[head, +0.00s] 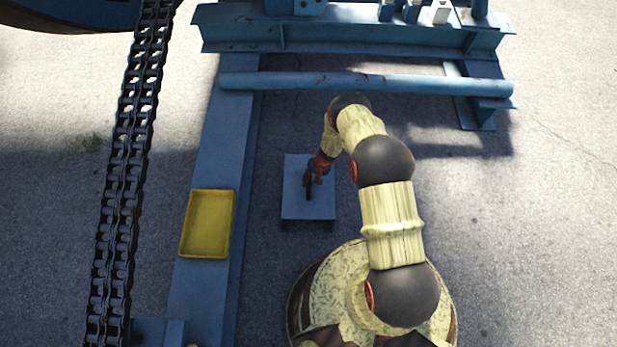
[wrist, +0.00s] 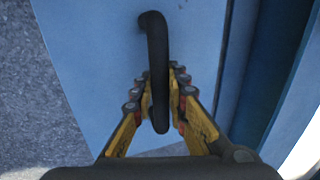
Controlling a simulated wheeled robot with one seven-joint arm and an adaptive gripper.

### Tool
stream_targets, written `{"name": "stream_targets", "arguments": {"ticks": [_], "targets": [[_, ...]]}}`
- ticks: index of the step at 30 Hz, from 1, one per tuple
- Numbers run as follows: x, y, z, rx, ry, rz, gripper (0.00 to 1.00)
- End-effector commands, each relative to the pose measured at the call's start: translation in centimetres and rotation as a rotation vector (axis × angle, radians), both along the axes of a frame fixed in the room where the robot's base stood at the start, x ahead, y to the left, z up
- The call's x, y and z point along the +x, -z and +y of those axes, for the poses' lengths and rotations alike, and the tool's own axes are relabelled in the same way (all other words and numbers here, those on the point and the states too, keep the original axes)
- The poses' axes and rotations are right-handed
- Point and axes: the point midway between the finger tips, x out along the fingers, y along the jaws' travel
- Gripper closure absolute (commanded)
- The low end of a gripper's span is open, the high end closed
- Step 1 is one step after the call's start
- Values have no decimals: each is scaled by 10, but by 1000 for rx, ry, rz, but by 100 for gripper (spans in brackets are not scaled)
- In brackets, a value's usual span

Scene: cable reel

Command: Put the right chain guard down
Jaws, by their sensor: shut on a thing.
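The chain guard is a flat blue plate (head: 296,207) with a black bar handle (wrist: 156,50) on its face. In the head view it lies level over the grey ground, right of the long blue beam; a dark strip shows along its near edge. Whether it touches the ground I cannot tell. My gripper (head: 312,177) is above the plate, shut on the handle. In the wrist view the fingers of my gripper (wrist: 160,92) sit on both sides of the handle, with the blue plate (wrist: 95,70) behind them.
A long blue beam (head: 222,130) runs beside the plate at left, with a yellow panel (head: 207,224) on it. A heavy chain (head: 125,170) runs farther left. A blue pipe (head: 370,83) and cross beam (head: 350,32) lie at the back. Ground at right (head: 540,220) is clear.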

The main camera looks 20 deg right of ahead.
Motion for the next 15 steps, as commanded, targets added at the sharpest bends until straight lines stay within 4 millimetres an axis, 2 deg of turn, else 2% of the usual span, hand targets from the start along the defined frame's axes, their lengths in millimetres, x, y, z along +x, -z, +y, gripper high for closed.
{"name": "stream_targets", "arguments": {"ticks": [11, 12, 15], "targets": [[5, 1, -1, 0, 0, -8, 100], [3, 1, -1, -1, 0, -5, 84], [3, 1, 0, -1, 0, -5, 78]]}}
